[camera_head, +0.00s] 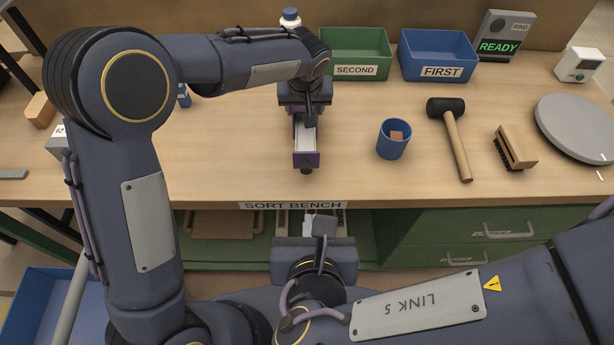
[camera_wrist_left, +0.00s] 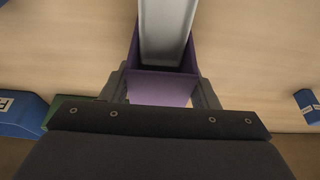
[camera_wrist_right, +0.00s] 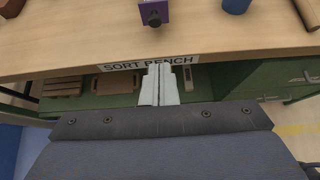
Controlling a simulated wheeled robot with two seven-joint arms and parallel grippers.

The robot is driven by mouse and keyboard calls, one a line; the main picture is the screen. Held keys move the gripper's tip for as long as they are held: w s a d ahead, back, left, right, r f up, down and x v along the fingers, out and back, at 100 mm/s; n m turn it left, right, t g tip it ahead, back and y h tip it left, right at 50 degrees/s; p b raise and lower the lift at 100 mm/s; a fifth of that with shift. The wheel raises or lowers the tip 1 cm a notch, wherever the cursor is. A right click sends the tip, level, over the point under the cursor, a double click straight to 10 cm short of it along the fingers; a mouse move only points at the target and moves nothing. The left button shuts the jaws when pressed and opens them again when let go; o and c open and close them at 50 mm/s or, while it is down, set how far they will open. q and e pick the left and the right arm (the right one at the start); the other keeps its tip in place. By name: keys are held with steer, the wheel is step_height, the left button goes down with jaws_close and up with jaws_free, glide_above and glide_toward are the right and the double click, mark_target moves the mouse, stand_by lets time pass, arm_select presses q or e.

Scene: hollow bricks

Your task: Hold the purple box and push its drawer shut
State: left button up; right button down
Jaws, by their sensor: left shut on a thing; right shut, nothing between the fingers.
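The purple box (camera_wrist_left: 160,90) stands on the bench, with my left gripper (camera_head: 305,108) shut across its far end from above. In the left wrist view, the fingers (camera_wrist_left: 163,92) press on both sides of it. Its drawer (camera_head: 305,140) is pulled out towards the front edge, showing a pale grey inside. The drawer's purple front has a dark knob (camera_head: 306,171), which also shows in the right wrist view (camera_wrist_right: 153,19). My right gripper (camera_head: 325,225) is shut and empty, in front of the bench edge and apart from the drawer. Much of the box is hidden under my left gripper.
A blue cup (camera_head: 393,142), a mallet (camera_head: 457,140) and a brush (camera_head: 515,148) lie right of the box. Green (camera_head: 360,42) and blue (camera_head: 437,48) bins stand behind. The bench top (camera_head: 345,180) in front of the cup is clear.

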glide_toward(307, 147)
steer(key=s, duration=0.2)
steer(key=s+f, duration=0.1)
steer(key=s, duration=0.1)
steer(key=shift+w, duration=0.45)
steer(key=w, duration=1.1)
steer(key=shift+w, duration=0.15)
arm_select(q)
steer(key=shift+s, duration=0.1)
